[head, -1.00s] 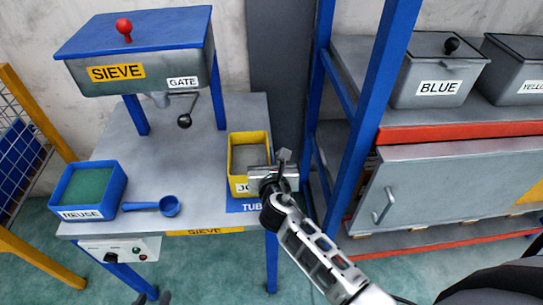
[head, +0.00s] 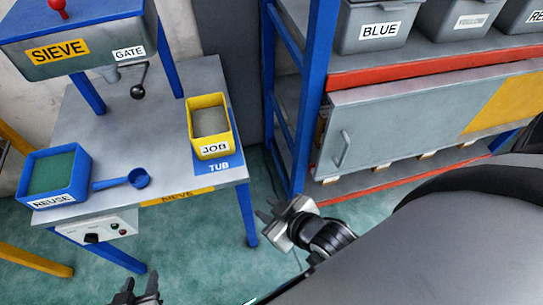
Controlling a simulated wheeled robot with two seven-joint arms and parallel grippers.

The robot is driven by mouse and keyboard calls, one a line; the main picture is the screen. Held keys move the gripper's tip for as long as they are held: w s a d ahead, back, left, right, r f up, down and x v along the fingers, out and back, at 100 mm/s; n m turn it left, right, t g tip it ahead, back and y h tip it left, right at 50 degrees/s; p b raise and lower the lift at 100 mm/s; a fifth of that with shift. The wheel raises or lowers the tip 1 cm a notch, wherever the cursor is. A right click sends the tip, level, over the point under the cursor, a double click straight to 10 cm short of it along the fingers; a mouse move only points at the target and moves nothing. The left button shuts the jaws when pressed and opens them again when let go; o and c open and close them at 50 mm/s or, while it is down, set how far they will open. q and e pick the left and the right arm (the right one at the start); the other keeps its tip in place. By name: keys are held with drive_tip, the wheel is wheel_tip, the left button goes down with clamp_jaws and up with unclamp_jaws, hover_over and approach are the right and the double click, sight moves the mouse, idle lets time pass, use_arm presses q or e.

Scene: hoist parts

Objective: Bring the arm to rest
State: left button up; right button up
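My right gripper (head: 267,210) hangs in front of the sieve bench's right side, over the floor. Its two fingers stand apart with nothing between them. My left gripper (head: 139,287) shows at the bottom edge, in front of the bench. Its fingers are apart and empty, and the rest of that arm is out of view. The yellow JOB tub (head: 209,149), with grey material inside, stands on the blue TUB mark (head: 227,165) at the bench's right edge. Neither gripper touches it.
The sieve bench (head: 110,150) holds the blue REUSE tub (head: 81,172), a blue scoop (head: 138,178) and the sieve (head: 78,35). A blue-framed shelf (head: 309,90) with grey bins stands at right. Green floor (head: 215,255) lies open between bench and shelf.

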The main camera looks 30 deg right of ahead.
drive_tip(key=shift+s+f+m, duration=0.15)
drive_tip(key=shift+s+m, duration=0.35)
drive_tip(key=shift+m, duration=0.3)
idle(0.7)
